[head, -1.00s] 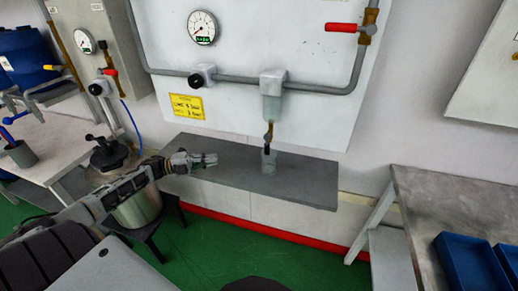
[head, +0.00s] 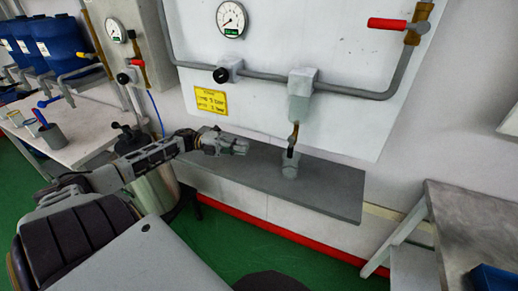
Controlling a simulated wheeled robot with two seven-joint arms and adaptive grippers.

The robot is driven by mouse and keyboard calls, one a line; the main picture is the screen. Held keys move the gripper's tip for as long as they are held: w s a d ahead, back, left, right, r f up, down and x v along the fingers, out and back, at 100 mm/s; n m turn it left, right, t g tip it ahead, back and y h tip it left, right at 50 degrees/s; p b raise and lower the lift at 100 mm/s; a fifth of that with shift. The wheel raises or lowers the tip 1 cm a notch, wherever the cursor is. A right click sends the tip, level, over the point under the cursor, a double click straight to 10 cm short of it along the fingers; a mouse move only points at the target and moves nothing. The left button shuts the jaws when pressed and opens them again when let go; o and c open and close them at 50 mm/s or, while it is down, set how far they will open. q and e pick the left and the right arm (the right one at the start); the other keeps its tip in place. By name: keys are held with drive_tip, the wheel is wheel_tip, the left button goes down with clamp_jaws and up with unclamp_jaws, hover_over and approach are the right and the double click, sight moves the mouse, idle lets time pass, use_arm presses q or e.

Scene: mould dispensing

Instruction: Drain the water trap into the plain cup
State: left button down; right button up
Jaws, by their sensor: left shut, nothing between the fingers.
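The water trap (head: 301,90) hangs from the pipe on the white wall panel, with a small brass drain valve (head: 294,135) below it. A plain grey cup (head: 289,168) stands on the grey shelf (head: 325,192) under the drain valve. Whether water is running cannot be made out. My left gripper (head: 240,147) is shut and empty, above the shelf to the left of the cup and apart from it. My right gripper is not in view.
A red-handled valve (head: 388,23), a gauge (head: 231,19), a black knob (head: 221,75) and a yellow label (head: 211,101) are on the panel. A metal pot (head: 157,189) stands left of the shelf. A bench (head: 470,225) with a blue tray (head: 494,281) is at right.

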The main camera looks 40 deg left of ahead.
use_arm(q)
approach(290, 148)
drive_tip(key=d+f, duration=0.2)
drive_tip(key=d, duration=0.1)
drive_tip(key=x, duration=0.3)
drive_tip(key=shift+w+d+f, duration=0.15)
drive_tip(key=shift+w+d, duration=0.05)
drive_tip(key=shift+w, duration=0.1)
idle(0.3)
idle(0.5)
